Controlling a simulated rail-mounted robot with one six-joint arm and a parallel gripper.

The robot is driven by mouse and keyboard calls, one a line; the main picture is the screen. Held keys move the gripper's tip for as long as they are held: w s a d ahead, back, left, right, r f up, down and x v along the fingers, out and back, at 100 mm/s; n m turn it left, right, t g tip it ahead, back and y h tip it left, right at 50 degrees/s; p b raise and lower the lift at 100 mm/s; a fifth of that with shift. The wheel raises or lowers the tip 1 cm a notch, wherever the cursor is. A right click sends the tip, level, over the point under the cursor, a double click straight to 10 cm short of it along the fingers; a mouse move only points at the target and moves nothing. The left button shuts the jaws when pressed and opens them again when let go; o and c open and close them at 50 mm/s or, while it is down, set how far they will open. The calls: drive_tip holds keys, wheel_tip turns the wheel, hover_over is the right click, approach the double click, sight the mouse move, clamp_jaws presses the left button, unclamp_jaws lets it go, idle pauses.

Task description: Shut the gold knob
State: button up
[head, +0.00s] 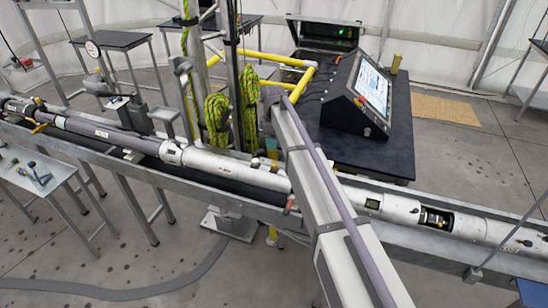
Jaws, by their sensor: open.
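A long jointed tube (225,166) lies in a grey metal trough that runs from the left edge to the lower right. A small yellow-gold part (40,128) sits on the front side of the tube near its left end. It is too small to tell whether it is the gold knob or how it is turned. My arm crosses the middle of the view from the bottom and passes over the tube. My gripper does not show, so its place relative to the knob cannot be told.
A black table (365,145) behind the trough carries a tilted screen console (370,90) and a small gold cylinder (396,63). Green rope coils (217,118) hang on upright poles behind the tube. Yellow railings (270,57) stand behind. A small side table (35,172) is at left.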

sight(274, 164)
drive_tip(key=shift+n, duration=0.4)
drive_tip(key=f+b, duration=1.1)
drive_tip(key=shift+s+d, duration=0.1)
drive_tip(key=shift+s, duration=0.1)
drive_tip(key=shift+r, duration=0.1)
drive_tip(key=c, duration=0.9)
drive_tip(key=shift+c, duration=0.2)
